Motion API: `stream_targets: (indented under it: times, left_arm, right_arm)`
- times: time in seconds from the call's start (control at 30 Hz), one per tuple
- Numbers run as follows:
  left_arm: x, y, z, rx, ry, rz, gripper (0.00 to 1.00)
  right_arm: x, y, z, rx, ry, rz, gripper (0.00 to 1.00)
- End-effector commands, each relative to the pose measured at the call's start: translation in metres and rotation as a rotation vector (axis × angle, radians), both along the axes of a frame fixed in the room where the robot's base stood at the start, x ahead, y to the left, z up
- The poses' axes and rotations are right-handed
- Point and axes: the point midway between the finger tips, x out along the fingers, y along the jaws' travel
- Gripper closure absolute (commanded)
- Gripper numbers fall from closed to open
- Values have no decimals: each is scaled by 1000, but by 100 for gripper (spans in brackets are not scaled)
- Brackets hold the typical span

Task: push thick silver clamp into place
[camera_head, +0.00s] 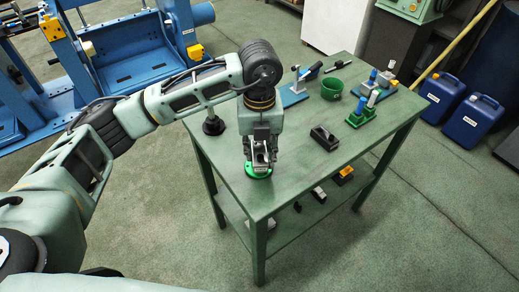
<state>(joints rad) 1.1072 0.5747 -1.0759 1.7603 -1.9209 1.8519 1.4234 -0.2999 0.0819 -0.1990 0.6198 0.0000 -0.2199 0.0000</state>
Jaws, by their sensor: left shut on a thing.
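My left gripper (261,150) points down over the near left part of the green table (240,195). It is shut on a small silver piece (260,158), which looks like the thick silver clamp. The clamp sits at or just above a round green base (258,172) on the table top. The fingers hide part of the clamp, so I cannot tell whether it touches the base. My right gripper is not in view.
A black block (324,138), a green cup (331,88) and a green fixture (363,113) stand on the table. A dark stand (213,124) is left of my gripper. Blue jugs (472,118) stand on the floor. The table's front right is clear.

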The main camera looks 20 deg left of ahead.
Motion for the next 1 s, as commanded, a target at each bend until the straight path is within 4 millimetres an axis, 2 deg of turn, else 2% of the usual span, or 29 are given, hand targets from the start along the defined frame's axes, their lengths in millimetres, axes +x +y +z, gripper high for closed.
stream_targets:
  times: [0.1,0.13,0.37,1.0]
  left_arm:
    - [-1,0,-1,1,3,0,100]
    - [-1,0,-1,1,3,0,68]
    - [0,0,-1,0,2,0,49]
    - [0,0,5,1,1,0,49]
  right_arm:
    - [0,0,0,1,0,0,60]
    - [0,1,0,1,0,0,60]
    - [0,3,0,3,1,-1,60]
    - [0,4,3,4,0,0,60]
